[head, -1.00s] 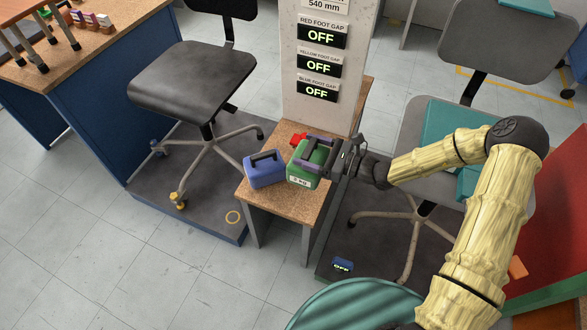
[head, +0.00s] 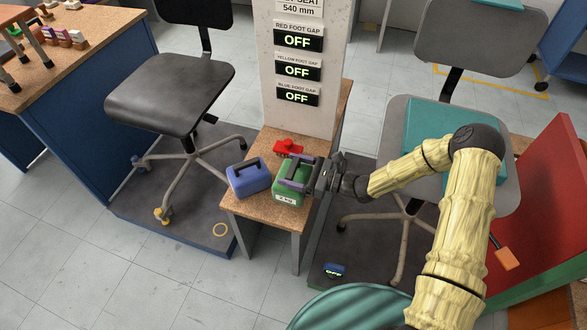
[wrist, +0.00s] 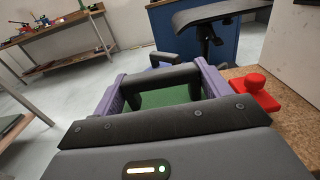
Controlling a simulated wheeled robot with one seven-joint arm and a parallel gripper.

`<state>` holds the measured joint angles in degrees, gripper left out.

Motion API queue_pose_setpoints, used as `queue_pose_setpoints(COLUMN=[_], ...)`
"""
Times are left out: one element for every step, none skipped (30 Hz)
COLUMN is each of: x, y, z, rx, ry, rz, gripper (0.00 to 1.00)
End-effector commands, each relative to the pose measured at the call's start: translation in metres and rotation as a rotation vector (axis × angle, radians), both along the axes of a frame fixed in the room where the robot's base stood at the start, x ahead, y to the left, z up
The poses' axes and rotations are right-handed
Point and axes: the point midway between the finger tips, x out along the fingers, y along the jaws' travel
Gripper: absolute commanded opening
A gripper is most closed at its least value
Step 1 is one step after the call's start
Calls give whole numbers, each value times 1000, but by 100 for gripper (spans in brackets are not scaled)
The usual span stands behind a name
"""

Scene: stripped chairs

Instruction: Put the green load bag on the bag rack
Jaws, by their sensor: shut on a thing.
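The green load bag (head: 287,192), with a "2 kg" label on its front, is at the right part of a small cork-topped stand (head: 262,211). I cannot tell whether its base touches the top. My gripper (head: 303,174) is shut on its handle, reaching in from the right. In the wrist view, the green bag (wrist: 165,96) shows between the purple fingers of my gripper (wrist: 160,82), with a dark handle across it. The rest of the bag is hidden there. No rack is plainly identifiable as the bag rack.
A blue bag (head: 249,178) stands just left of the green one. A red knobbed piece (head: 288,147) is behind it. A sign post (head: 299,115) rises at the back. Chairs stand left (head: 170,92) and right (head: 397,125). Grey floor is free at front left.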

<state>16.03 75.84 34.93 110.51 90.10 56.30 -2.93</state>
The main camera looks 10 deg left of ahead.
Motion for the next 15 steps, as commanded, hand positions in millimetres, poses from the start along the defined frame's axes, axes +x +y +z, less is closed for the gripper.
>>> queue_pose_setpoints(x=[0, 0, 0, 0, 0, 0, 0, 0, 0, 1, 1, 1, 0, 0, 0], y=[1, 1, 1, 1, 2, 2, 2, 1, 1, 1, 1, 1, 1, 1, 1], z=[1, -1, -5, -8, -12, -17, -21, -24, -28, -30, -31, -33, -33, -33, -32], rx=[10, 10, 10, 9, 9, 9, 9, 9, 9, 9, 10, 10, 10, 11, 11], ry=[-4, -4, -4, -4, -3, -3, -2, -3, -4, -4, -5, -5, -5, -5, -5], rz=[1, 1, 1, 1, 2, 2, 1, 1, 0, 0, 0, 0, 0, 0, 0], gripper=[5, 5, 5, 5, 5, 5, 5, 5, 5, 5, 5, 5, 5, 5, 5])
